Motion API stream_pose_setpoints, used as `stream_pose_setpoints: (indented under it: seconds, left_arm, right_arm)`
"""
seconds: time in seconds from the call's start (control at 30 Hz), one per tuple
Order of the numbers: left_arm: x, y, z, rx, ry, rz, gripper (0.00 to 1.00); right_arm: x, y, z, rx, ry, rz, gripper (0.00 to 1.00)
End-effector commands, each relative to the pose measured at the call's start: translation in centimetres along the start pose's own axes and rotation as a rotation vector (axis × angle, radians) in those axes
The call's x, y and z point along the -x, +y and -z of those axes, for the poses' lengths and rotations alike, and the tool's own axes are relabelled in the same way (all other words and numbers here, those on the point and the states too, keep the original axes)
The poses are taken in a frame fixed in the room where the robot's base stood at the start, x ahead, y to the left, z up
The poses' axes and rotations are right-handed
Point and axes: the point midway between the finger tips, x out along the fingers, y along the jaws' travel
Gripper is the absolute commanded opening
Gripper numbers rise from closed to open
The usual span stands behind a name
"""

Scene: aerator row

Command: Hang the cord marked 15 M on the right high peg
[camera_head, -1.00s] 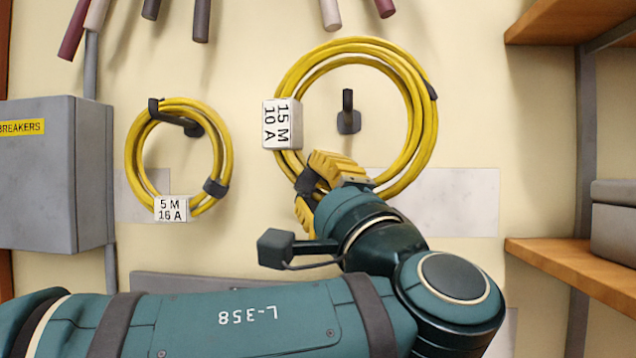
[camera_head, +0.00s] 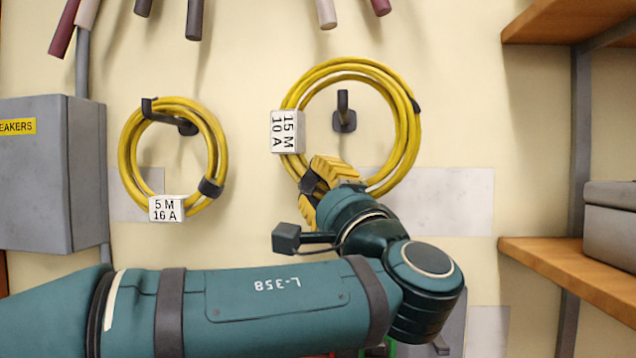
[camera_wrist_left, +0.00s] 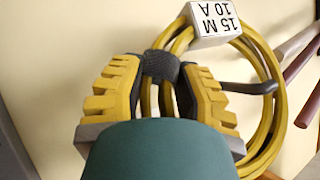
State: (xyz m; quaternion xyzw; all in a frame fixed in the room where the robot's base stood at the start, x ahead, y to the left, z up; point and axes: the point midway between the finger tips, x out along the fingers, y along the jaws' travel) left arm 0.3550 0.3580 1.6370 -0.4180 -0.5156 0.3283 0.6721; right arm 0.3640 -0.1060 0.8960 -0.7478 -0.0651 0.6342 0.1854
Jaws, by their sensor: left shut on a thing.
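The yellow cord marked 15 M (camera_head: 410,140) is a coiled ring with a white tag (camera_head: 287,132) reading 15 M 10 A. My left gripper (camera_head: 318,188) is shut on the ring's lower left, on a dark band; the wrist view shows the yellow jaws (camera_wrist_left: 168,88) on either side of the strands. The right high peg (camera_head: 344,115), dark with an upturned end, appears inside the ring's opening, below its top strands. It also shows in the wrist view (camera_wrist_left: 248,87). I cannot tell how far it reaches through the ring. My right gripper is not in view.
A smaller yellow cord marked 5 M (camera_head: 128,160) hangs on a dark peg (camera_head: 175,122) to the left. A grey breaker box (camera_head: 35,180) is at the far left. Wooden shelves (camera_head: 570,262) stand at the right. Several handles (camera_head: 195,20) hang above.

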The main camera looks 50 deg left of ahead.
Motion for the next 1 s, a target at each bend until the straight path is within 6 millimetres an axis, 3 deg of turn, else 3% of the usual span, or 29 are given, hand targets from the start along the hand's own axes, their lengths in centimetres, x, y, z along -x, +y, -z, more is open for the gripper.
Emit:
stream_pose_setpoints:
  seconds: [0.6,1.0]
  left_arm:
    - [-2.7,0.9,2.1,0.002,-0.003,0.002,0.00]
    - [-1.9,3.1,2.5,0.002,-0.002,0.001,0.00]
  right_arm:
    - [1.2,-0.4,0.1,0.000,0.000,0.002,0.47]
    - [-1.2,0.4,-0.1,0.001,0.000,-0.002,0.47]
